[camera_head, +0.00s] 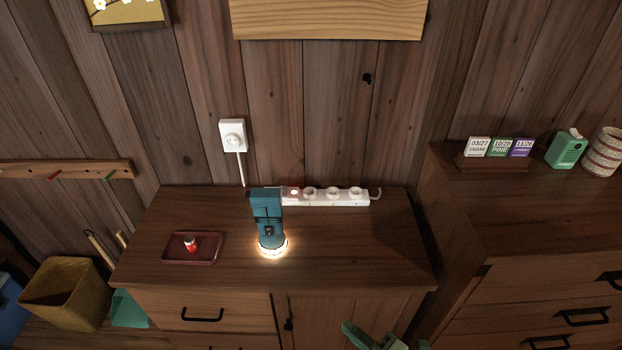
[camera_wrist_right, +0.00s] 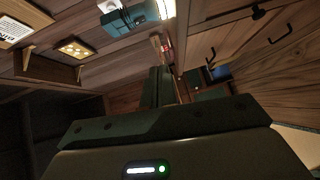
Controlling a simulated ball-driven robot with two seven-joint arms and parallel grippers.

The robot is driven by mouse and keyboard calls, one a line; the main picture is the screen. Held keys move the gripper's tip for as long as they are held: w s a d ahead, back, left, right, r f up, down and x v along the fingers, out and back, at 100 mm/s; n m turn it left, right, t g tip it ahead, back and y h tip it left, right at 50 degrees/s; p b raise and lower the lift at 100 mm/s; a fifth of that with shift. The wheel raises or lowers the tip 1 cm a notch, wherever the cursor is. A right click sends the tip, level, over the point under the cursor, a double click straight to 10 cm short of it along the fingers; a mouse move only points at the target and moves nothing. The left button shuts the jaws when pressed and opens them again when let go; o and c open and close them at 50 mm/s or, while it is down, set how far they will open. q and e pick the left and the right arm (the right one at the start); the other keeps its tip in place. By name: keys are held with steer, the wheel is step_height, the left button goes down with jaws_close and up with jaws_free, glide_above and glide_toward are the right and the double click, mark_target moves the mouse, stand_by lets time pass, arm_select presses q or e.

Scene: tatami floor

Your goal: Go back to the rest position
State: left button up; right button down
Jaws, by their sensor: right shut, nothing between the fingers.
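My right gripper (camera_head: 372,338) shows at the bottom edge of the head view, in front of the cabinet door and below the cabinet top. In the right wrist view its fingers (camera_wrist_right: 158,86) are together with nothing between them. It is apart from the cabinet's objects. My left gripper is in neither view. A teal lamp (camera_head: 266,207) stands lit on the cabinet top (camera_head: 350,250); it also shows in the right wrist view (camera_wrist_right: 128,20).
A white power strip (camera_head: 340,195) lies behind the lamp. A dark red tray (camera_head: 212,254) holds a small red and white item (camera_head: 190,245). A higher chest (camera_head: 500,215) stands at right with date blocks (camera_head: 498,147) on it. A yellow basket (camera_head: 70,290) is at left.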

steer(key=s+d+f+m+g+h, duration=0.1)
steer(key=s+d+f+m+h, duration=0.25)
steer(key=f, duration=0.35)
steer(key=s+d+f+m+g+h, duration=0.1)
steer(key=s+d+f+m+h, duration=0.1)
steer(key=d+f+m, duration=0.35)
steer(key=s+d+f+m+g+h, duration=0.1)
steer(key=s+d+f+m+h, duration=0.15)
steer(key=f, duration=0.65)
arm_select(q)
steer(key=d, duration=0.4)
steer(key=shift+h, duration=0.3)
arm_select(e)
steer(key=s+d+f+m+g+h, duration=0.1)
steer(key=s+f+m+g, duration=0.2)
steer(key=s, duration=0.7)
steer(key=s+d+f+m+g+h, duration=0.1)
steer(key=s+d+f+m+g, duration=0.1)
steer(key=s, duration=0.9)
steer(key=s+d+f+m+g+h, duration=0.2)
steer(key=s+f+m, duration=0.3)
steer(key=s, duration=0.5)
steer(key=shift+s+f+m+g, duration=0.15)
steer(key=shift+f+m+g, duration=0.2)
steer(key=shift+f+g, duration=0.4)
steer(key=shift+r, duration=0.15)
